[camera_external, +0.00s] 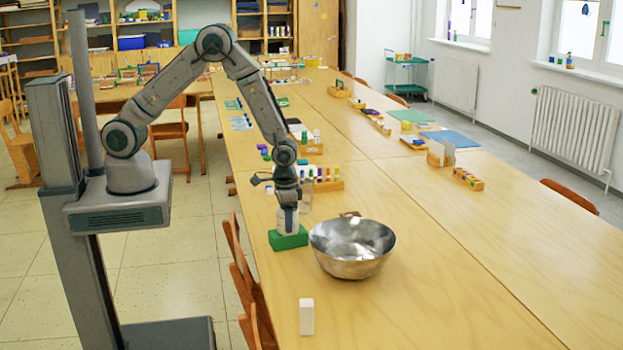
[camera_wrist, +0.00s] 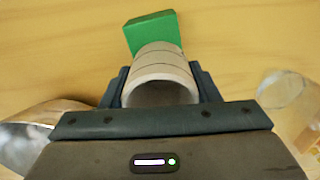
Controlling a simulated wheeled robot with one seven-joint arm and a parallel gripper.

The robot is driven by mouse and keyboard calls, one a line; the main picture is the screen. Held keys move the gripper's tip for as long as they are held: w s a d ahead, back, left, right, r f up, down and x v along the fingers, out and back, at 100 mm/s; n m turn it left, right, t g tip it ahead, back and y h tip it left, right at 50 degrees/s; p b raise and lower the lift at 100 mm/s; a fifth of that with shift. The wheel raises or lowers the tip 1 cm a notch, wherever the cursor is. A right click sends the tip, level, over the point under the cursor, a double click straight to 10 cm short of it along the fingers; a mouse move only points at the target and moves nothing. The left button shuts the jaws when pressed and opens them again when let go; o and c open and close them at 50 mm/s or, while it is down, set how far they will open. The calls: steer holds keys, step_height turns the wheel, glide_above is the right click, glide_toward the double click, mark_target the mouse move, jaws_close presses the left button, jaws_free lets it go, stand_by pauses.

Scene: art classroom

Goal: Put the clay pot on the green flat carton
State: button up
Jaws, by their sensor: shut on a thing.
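The clay pot (camera_external: 289,222) is a pale beige cylinder with thin dark rings, seen in the wrist view (camera_wrist: 161,62) with its open mouth towards the camera. My gripper (camera_external: 289,207) is shut on it, with one dark finger on each side in the wrist view (camera_wrist: 160,88). The green flat carton (camera_external: 288,241) lies on the table directly below the pot, and part of it shows past the pot in the wrist view (camera_wrist: 150,32). The pot's lower end is at the carton's top; I cannot tell whether they touch.
A large metal bowl (camera_external: 352,262) stands close on the right of the carton. A clear glass jar (camera_external: 306,196) stands just behind my gripper, near a rack of coloured bottles (camera_external: 326,184). A white block (camera_external: 306,317) stands in front.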

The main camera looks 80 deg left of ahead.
steer(key=shift+f, duration=0.2)
steer(key=o, duration=1)
steer(key=shift+r, duration=0.1)
steer(key=shift+o, duration=0.2)
